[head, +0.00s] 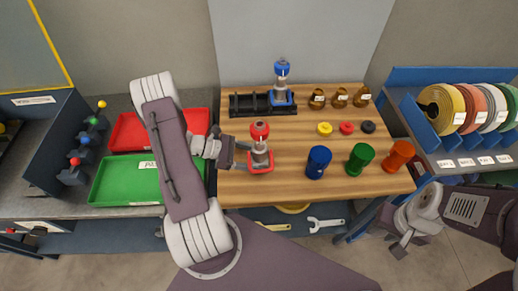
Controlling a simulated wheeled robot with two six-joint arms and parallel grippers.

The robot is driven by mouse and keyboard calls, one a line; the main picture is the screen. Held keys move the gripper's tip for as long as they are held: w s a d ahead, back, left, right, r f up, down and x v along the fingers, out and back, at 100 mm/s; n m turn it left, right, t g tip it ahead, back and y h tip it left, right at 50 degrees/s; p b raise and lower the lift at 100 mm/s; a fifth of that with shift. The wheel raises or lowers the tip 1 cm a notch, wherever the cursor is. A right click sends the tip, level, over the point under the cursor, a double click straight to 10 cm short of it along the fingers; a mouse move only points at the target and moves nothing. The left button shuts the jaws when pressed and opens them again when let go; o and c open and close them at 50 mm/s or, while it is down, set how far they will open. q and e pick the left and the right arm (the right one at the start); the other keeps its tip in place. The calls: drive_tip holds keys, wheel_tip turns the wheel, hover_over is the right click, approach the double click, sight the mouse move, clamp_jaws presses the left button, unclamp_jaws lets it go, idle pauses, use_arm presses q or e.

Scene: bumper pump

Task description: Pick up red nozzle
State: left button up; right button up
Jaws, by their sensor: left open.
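A red-and-silver pump-like piece stands on the wooden table, with a red rounded top (260,131), a silver middle and a red base (262,169). Small knobbed pieces stand on the dark rack at the left, one with a red top (75,161). I cannot tell for certain which of these is the red nozzle. My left gripper (247,156) is open at the left side of the red-and-silver piece, and contact is unclear. My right gripper (400,246) hangs low at the right, away from the table top; its jaws are too small to read.
A similar blue piece (282,70) stands at a black fixture (248,105). Amber bottles (340,98), small discs (347,128) and blue, green and orange cylinders (361,158) stand to the right. Red (129,131) and green (123,181) trays lie left. Coloured rolls (470,108) fill the right rack.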

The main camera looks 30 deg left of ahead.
sight(255, 151)
use_arm(q)
drive_tip(key=shift+w+d+f, duration=0.15)
clamp_jaws()
drive_tip(key=shift+r, duration=0.2)
drive_tip(key=shift+r, duration=0.3)
wheel_tip(255, 151, up, 4)
drive_tip(key=shift+f, duration=0.2)
drive_tip(key=d+r, duration=0.6)
drive_tip(key=d, duration=0.5)
drive_tip(key=shift+w+d+r+b, duration=0.15)
drive_tip(key=shift+d+r+b, duration=0.15)
drive_tip(key=shift+b, duration=0.05)
